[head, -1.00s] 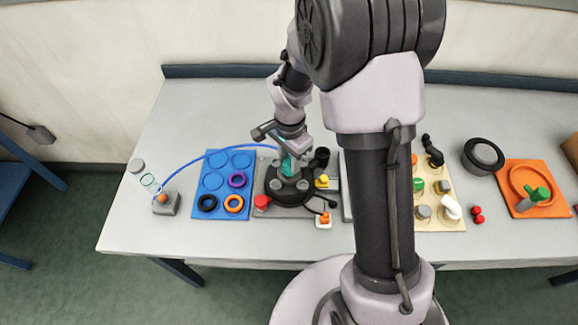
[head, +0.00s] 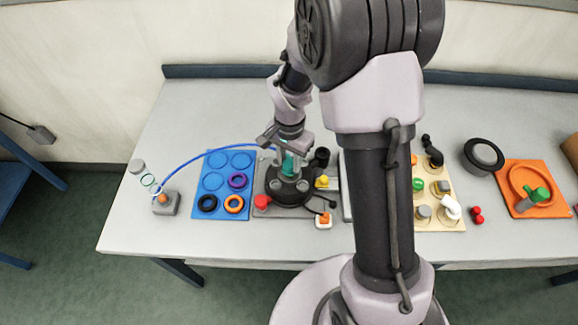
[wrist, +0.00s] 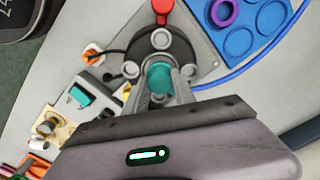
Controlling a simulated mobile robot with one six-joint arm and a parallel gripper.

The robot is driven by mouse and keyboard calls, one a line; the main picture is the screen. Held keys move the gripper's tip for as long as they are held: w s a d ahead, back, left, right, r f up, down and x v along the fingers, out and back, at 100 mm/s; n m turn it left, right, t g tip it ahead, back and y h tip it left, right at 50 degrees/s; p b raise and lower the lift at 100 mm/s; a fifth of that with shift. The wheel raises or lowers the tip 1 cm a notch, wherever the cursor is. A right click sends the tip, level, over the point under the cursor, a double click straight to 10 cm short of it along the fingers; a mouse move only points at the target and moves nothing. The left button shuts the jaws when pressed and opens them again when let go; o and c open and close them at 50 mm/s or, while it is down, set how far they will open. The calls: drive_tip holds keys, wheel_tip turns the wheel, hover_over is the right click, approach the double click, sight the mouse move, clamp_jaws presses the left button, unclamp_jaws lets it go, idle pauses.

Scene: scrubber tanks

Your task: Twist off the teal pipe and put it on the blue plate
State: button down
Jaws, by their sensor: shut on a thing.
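The teal pipe (head: 289,163) stands upright on the black round tank base (head: 290,190), below my wrist. My gripper (wrist: 161,84) is shut on the teal pipe (wrist: 160,77), with one finger on each side in the wrist view. The blue plate (head: 213,183) lies just left of the tank base. It has several round outlines, and a purple ring, a black ring and an orange ring rest on it. Its edge also shows at the upper right of the wrist view (wrist: 240,42). I cannot tell whether the pipe is still seated in the base.
A blue hose (head: 185,165) arcs over the blue plate from a grey block (head: 166,204). A red knob (head: 261,201) and a yellow knob (head: 322,182) flank the base. A tan board (head: 450,215) and an orange plate (head: 525,203) lie right.

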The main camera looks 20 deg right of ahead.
drive_tip(key=shift+n, duration=0.8)
drive_tip(key=shift+n, duration=0.4)
drive_tip(key=c, duration=0.9)
unclamp_jaws()
drive_tip(key=shift+c, duration=0.2)
drive_tip(key=o, duration=0.9)
